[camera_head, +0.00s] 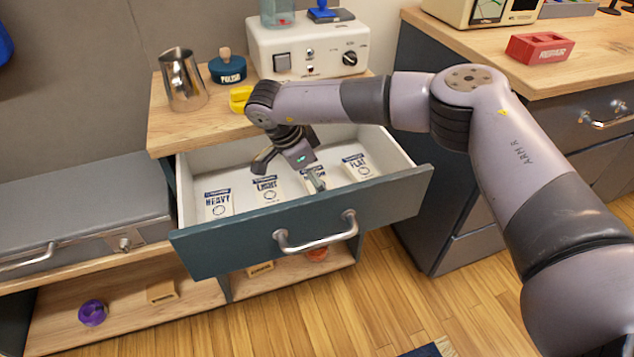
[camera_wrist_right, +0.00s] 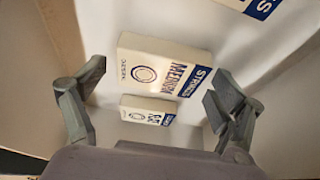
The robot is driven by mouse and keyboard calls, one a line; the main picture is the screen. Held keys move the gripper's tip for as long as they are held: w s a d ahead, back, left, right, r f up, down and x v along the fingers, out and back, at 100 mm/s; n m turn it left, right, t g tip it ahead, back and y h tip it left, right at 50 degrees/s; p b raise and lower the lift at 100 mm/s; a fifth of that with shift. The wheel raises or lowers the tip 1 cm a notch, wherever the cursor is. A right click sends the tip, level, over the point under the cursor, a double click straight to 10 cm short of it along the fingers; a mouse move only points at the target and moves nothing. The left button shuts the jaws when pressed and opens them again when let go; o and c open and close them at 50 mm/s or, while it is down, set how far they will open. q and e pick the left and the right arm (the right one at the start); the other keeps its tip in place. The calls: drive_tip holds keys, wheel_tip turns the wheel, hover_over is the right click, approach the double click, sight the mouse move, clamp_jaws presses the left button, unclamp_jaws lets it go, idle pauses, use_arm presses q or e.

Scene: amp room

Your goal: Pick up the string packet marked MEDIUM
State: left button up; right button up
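The packet marked MEDIUM (camera_wrist_right: 158,68) is white with a blue STRINGS band; its label reads clearly in the right wrist view. In the head view this packet (camera_head: 308,172) lies in the open drawer, partly hidden by my right gripper (camera_head: 290,172). My right gripper is open over the drawer. In the wrist view its two fingers (camera_wrist_right: 158,80) are spread, with the MEDIUM packet showing in the gap between them. I cannot tell how far above it they are. My left gripper is not in view.
The drawer (camera_head: 300,232) also holds packets marked HEAVY (camera_head: 218,204), LIGHT (camera_head: 266,190) and FLAT (camera_head: 357,167). Its walls stand around the gripper. A metal jug (camera_head: 183,80), a round blue tin (camera_head: 228,68) and a white device (camera_head: 305,45) stand on the wooden top behind.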

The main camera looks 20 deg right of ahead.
drive_tip(key=c, duration=1)
drive_tip(key=shift+r, duration=0.15)
